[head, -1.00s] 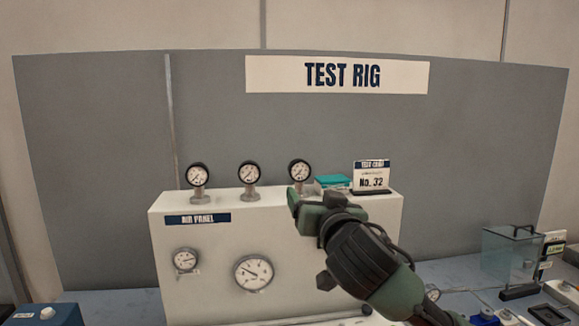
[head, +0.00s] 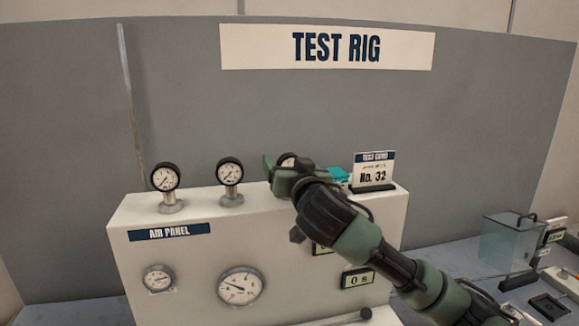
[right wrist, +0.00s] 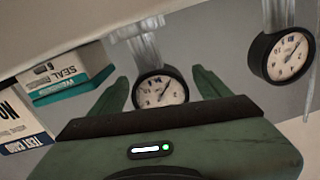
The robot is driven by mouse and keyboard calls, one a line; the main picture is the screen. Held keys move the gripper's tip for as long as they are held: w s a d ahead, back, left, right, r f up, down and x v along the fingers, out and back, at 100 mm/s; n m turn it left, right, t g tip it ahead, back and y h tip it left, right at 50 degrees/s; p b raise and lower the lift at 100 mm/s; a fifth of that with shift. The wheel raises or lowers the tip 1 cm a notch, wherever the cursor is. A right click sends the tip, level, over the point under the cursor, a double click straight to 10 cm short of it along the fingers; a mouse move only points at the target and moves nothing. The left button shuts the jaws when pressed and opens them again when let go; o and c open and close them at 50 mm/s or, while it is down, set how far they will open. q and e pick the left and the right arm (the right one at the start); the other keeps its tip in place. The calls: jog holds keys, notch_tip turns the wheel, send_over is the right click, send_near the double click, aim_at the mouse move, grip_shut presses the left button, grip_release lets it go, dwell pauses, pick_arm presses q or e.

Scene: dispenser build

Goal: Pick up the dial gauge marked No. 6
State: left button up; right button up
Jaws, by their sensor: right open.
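Three dial gauges with black rims and white faces stand on top of the white air panel: the left one (head: 165,177), the middle one (head: 229,171) and the right one (head: 287,158). I cannot read a No. 6 on any of them. My right gripper (head: 277,170) is open at the right gauge and hides most of it in the head view. In the right wrist view this gauge (right wrist: 160,91) shows between the spread fingers (right wrist: 160,74); a second gauge (right wrist: 282,54) is outside them. My left gripper is not in view.
A teal and white seal box (right wrist: 66,76) and a test card marked No. 32 (head: 374,171) stand close right of the gripper. The air panel (head: 190,270) carries more dials on its front. A clear box (head: 508,238) stands at the far right.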

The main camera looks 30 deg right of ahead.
jog(key=shift+w+d+r, duration=0.15)
jog(key=shift+w+d, duration=0.1)
jog(key=shift+w, duration=0.45)
jog(key=shift+w+d+f, duration=0.1)
jog(key=shift+w+f, duration=0.1)
jog(key=shift+w, duration=0.25)
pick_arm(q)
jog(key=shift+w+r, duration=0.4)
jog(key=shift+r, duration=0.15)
pick_arm(e)
jog(key=shift+s, duration=0.1)
jog(key=c, duration=1.7)
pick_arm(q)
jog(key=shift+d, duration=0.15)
pick_arm(e)
jog(key=shift+r, duration=0.1)
jog(key=shift+r, duration=0.1)
